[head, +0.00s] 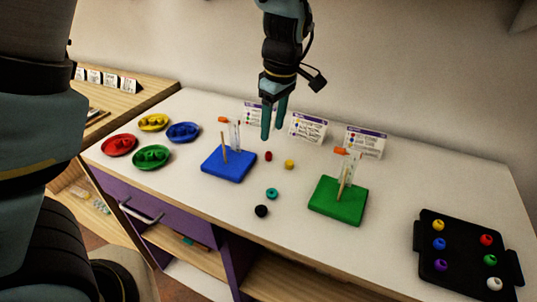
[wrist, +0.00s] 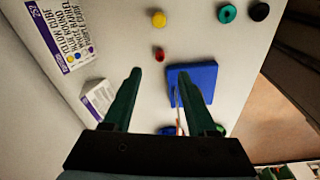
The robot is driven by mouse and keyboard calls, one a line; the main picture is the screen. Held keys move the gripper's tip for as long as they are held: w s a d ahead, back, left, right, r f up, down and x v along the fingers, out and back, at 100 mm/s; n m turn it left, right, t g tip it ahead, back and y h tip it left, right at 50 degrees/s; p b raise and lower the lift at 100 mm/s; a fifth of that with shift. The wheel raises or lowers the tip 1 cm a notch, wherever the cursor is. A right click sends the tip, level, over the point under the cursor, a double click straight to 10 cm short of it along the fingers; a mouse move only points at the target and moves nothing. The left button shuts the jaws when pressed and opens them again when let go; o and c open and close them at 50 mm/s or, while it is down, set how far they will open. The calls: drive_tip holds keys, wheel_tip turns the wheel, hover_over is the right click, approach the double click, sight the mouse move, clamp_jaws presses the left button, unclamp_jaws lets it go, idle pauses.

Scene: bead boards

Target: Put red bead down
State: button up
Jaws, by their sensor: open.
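A small red bead (head: 268,156) lies on the white tabletop, just right of the blue board (head: 229,165). My gripper (head: 273,132) is above the table near this bead, its two fingers apart and nothing between them. In the wrist view the red bead (wrist: 159,54) shows beyond the tips of my gripper (wrist: 165,69), between their lines and apart from both fingers. The blue board (wrist: 192,88) is partly hidden behind the right finger there. Another red bead (head: 486,239) sits on the black tray (head: 462,277) at the right.
A yellow bead (head: 289,164), a teal bead (head: 272,193) and a black bead (head: 261,211) lie loose nearby. A green board (head: 338,208) with upright pegs stands to the right. Printed cards (head: 308,127) stand behind. Coloured dishes, including a red one (head: 119,146), are at left.

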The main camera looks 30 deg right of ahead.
sight(269, 160)
drive_tip(key=f, duration=0.2)
drive_tip(key=f+p, duration=0.1)
drive_tip(key=f, duration=0.2)
drive_tip(key=w+f+p, duration=0.1)
drive_tip(key=f, duration=0.2)
drive_tip(key=shift+a+f, duration=0.15)
drive_tip(key=shift+a, duration=0.05)
drive_tip(key=shift+c, duration=0.2)
clamp_jaws()
idle(0.4)
